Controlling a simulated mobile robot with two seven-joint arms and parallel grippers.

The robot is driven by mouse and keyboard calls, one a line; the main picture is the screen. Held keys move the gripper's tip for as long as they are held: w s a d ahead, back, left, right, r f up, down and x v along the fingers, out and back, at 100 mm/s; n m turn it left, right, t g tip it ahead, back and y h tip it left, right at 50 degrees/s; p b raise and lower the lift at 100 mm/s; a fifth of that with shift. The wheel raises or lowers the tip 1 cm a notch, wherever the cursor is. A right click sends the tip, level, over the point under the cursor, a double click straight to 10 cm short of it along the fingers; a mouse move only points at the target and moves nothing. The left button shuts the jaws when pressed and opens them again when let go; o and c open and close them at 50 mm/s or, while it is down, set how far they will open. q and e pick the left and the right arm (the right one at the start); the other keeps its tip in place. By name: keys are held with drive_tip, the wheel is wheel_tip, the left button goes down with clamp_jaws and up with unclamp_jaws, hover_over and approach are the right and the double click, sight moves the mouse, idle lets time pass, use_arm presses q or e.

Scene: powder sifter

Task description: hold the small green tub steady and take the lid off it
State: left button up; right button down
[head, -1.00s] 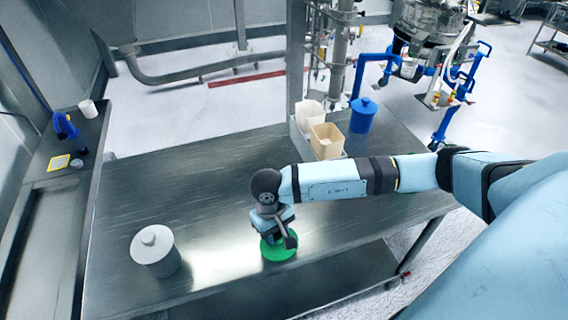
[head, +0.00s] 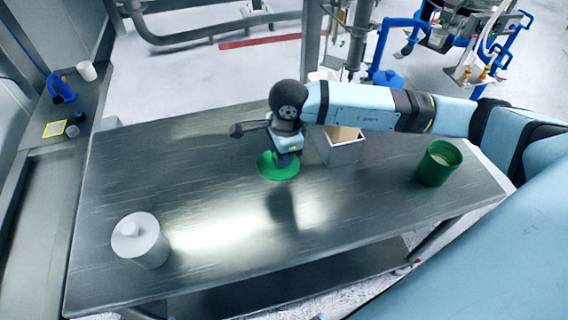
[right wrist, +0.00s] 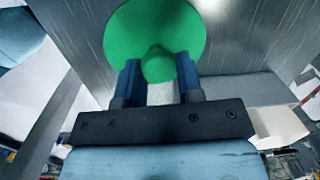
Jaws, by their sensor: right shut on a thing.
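The green lid (head: 271,168) is a round disc with a knob, apart from the tub, over the middle of the steel table. My right gripper (head: 287,158) is shut on the lid's knob. In the right wrist view, the lid (right wrist: 150,25) has its knob between the two blue fingers of my right gripper (right wrist: 157,75). A dark patch lies on the table below it; the exact height is unclear. The green tub (head: 436,172) stands upright and open at the table's right, with pale contents inside. My left gripper is not in view.
A white lidded tub (head: 143,246) stands at the table's front left. A box-shaped container (head: 342,150) is partly hidden behind my right arm, and a blue container (head: 388,78) shows beyond it.

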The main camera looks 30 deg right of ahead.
drive_tip(key=r+m+b, duration=0.1)
drive_tip(key=m, duration=0.3)
drive_tip(key=w+r+m+h, duration=0.1)
drive_tip(key=r+m, duration=0.1)
drive_tip(key=m, duration=0.2)
drive_tip(key=w+r+m+b, duration=0.1)
drive_tip(key=m, duration=0.3)
drive_tip(key=shift+r+m+h+b, duration=0.3)
drive_tip(key=shift+m+h+b, duration=0.05)
drive_tip(key=shift+m+h, duration=0.05)
wheel_tip(320, 180, up, 5)
drive_tip(key=m+g+b, duration=0.2)
drive_tip(key=m+b, duration=0.1)
drive_tip(key=m, duration=1.2)
drive_tip(key=f, duration=1.3)
drive_tip(key=shift+w+d+f+b, duration=0.2)
drive_tip(key=shift+f+b, duration=0.15)
drive_tip(key=shift+b, duration=0.05)
drive_tip(key=shift+f, duration=2.7)
drive_tip(key=shift+f, duration=0.1)
drive_tip(key=c, duration=0.8)
unclamp_jaws()
